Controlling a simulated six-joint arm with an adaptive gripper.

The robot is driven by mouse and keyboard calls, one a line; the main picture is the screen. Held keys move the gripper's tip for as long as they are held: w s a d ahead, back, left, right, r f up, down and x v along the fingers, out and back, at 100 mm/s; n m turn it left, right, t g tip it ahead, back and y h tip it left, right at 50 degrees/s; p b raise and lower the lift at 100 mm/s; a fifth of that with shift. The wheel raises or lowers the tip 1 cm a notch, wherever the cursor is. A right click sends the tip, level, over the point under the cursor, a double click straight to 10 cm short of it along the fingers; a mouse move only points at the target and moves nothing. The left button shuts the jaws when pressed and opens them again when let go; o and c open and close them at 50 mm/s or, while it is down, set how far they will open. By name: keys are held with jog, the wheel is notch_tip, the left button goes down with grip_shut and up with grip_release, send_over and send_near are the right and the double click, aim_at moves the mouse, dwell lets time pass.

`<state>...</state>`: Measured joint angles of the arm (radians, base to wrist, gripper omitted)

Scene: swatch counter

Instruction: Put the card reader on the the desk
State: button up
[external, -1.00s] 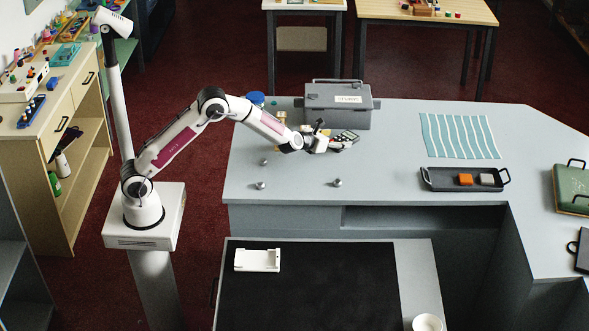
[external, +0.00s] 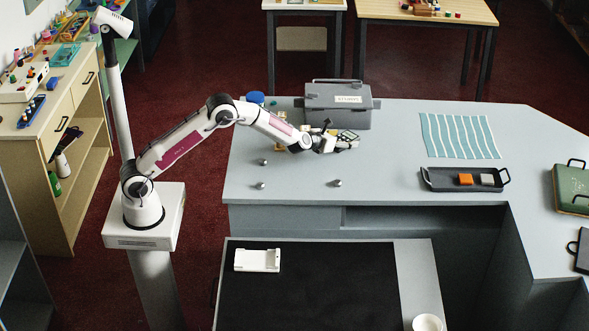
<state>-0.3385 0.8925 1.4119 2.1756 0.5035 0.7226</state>
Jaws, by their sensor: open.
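A small dark device with a light keypad-like face, which looks like the card reader (external: 348,136), is on the grey counter in front of the grey toolbox. My gripper (external: 352,143) is right at it, and its fingers partly cover it. My gripper is open; whether the fingers touch the device is too small to tell. A lower desk (external: 415,262) with a black mat (external: 315,290) stands in front of the counter. A white cradle-like piece (external: 257,261) lies at the mat's back left.
The grey toolbox (external: 340,112) stands close behind my gripper. Small metal knobs (external: 337,183) dot the counter (external: 390,185). A black tray (external: 450,184) with blocks and a striped teal cloth (external: 447,136) are to the right. A white cup (external: 427,322) is at the desk's front right. Most of the mat is clear.

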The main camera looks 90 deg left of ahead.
aim_at(342, 139)
jog(key=shift+c, duration=0.4)
jog(key=c, duration=1.5)
jog(key=shift+r, duration=0.15)
jog(key=shift+r, duration=4.9)
